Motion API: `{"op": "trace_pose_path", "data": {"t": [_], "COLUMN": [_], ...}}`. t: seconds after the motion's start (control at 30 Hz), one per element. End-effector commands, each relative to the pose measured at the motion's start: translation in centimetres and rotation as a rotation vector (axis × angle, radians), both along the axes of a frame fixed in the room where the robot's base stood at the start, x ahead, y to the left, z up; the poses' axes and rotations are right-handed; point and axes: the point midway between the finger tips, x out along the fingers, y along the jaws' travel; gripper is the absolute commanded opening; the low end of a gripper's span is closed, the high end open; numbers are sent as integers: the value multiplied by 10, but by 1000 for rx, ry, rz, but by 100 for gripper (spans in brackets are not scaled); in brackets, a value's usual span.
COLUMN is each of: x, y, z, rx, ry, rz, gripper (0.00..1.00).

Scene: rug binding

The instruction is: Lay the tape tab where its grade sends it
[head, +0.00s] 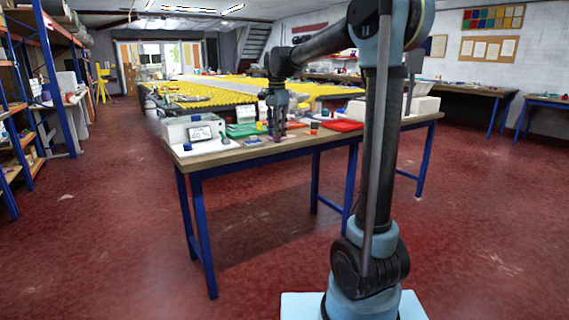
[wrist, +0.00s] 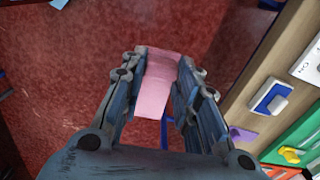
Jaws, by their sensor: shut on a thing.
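The tape tab (wrist: 158,86) is a flat pink strip, held between the two fingers of my gripper (wrist: 163,58) in the wrist view. My gripper is shut on it, and red floor shows behind and below it. The workbench edge is to the right of it. In the head view my gripper (head: 277,136) points down at the front edge of the wooden workbench (head: 225,155). The tab is too small to make out clearly there. A box with a display reading about 40 % (head: 199,134) stands at the bench's left end.
A green tray (wrist: 298,150) with a yellow piece, a purple piece (wrist: 242,135) and a blue-and-white block (wrist: 270,97) lie on the bench. A red tray (head: 342,125) and white bins (head: 425,105) are further right. The floor in front of the bench is clear.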

Motion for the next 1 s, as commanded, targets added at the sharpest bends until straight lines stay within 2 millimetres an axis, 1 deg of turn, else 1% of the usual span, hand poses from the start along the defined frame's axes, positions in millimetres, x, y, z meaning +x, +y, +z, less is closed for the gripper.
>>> {"op": "trace_pose_path", "data": {"t": [0.17,0.27,0.47,0.6,0.77,1.0], "x": [26,47,100,136,176,230], "y": [-12,-20,-46,-68,-98,-149], "z": [-7,-14,-37,-56,-80,-121], "rx": [0,1,2,3,4,4], "ry": [-3,-4,-4,-4,-4,-4], "rz": [70,127,272,379,500,682], "gripper": [11,11,11,11,11,11]}}
